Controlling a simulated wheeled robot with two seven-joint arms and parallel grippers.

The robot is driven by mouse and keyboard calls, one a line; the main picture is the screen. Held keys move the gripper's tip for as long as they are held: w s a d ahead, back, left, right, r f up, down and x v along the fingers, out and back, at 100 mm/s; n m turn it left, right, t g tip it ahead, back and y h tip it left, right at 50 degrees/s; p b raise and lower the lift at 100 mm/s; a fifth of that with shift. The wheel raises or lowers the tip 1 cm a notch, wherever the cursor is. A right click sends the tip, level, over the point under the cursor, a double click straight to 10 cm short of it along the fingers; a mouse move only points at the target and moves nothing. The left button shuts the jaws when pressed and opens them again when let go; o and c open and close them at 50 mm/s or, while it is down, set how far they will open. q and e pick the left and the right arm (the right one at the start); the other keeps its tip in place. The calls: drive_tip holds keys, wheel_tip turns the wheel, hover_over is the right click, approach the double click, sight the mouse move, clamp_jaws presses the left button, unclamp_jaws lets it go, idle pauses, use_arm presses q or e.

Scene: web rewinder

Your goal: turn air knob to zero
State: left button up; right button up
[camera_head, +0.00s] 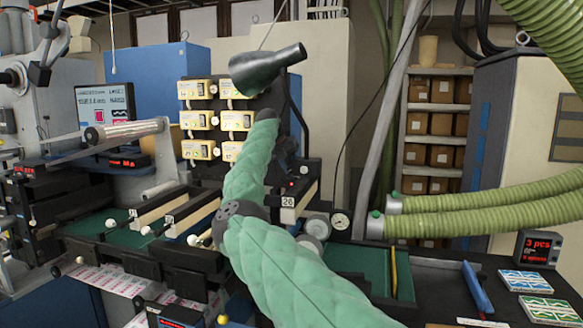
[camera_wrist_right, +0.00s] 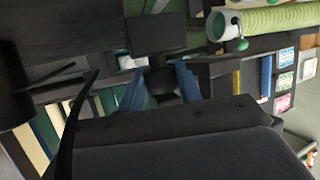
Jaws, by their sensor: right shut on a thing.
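My right arm, in a green sleeve, rises from the bottom of the head view to the middle of the machine; its gripper is hard to make out there among dark parts. In the wrist view, the two blue fingers of my right gripper (camera_wrist_right: 162,76) are shut on a small black part between them, apparently the air knob (camera_wrist_right: 163,88). Its markings and angle cannot be read. A dark block (camera_wrist_right: 155,35) lies just beyond the fingertips. A round gauge (camera_head: 340,221) sits right of the arm in the head view. My left gripper is not in view.
A dark lamp-like hood (camera_head: 265,68) hangs above the arm, before a panel of pale yellow units (camera_head: 195,121). Green hoses (camera_head: 480,218) run in from the right. A red display (camera_head: 539,250) and a blue-handled tool (camera_head: 477,287) are on the dark bench at right.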

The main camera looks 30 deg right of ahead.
drive_tip(key=shift+w+a+n+g+h, duration=0.15)
drive_tip(key=shift+n+g+h, duration=0.15)
drive_tip(key=shift+g+h, duration=0.9)
drive_tip(key=shift+h, duration=0.1)
drive_tip(key=shift+w+a+f+n+g+h+p, duration=0.15)
drive_tip(key=shift+n+g+h+p, duration=0.2)
drive_tip(key=shift+g+h, duration=0.4)
drive_tip(key=o, duration=1)
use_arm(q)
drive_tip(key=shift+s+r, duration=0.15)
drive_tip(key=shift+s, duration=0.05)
use_arm(e)
drive_tip(key=shift+f, duration=0.1)
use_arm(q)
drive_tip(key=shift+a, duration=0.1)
